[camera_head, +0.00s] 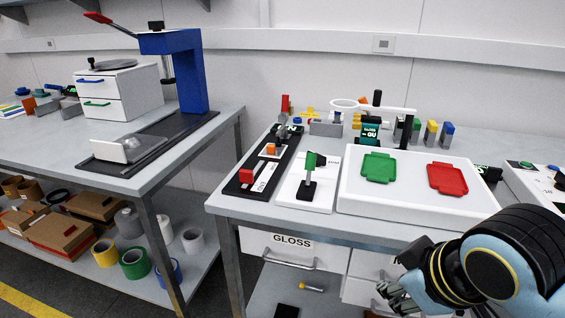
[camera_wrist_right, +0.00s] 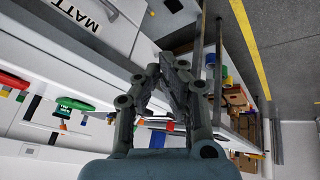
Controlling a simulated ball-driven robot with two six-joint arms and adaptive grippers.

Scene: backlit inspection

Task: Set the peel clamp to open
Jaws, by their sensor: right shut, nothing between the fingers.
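No label naming the peel clamp is readable. A long black fixture (camera_head: 245,183) on the right bench carries a red block (camera_head: 246,176) and an orange-and-white part (camera_head: 270,150). Beside it, a white plate (camera_head: 318,200) bears a small upright lever on a black foot (camera_head: 306,190), with a green top (camera_head: 311,160). I cannot tell which of these is the peel clamp, nor its setting. My right gripper (camera_head: 397,291) is low in front of the bench, below its top and apart from both fixtures. Its fingers also show, shut and empty, in the right wrist view (camera_wrist_right: 170,68). My left gripper is not in view.
A white panel (camera_head: 415,205) with a green plate (camera_head: 378,167) and a red plate (camera_head: 447,178) lies right of the fixtures. The GLOSS drawer (camera_head: 291,242) is under the bench. A blue press (camera_head: 185,75) stands on the left bench, with a gap between benches.

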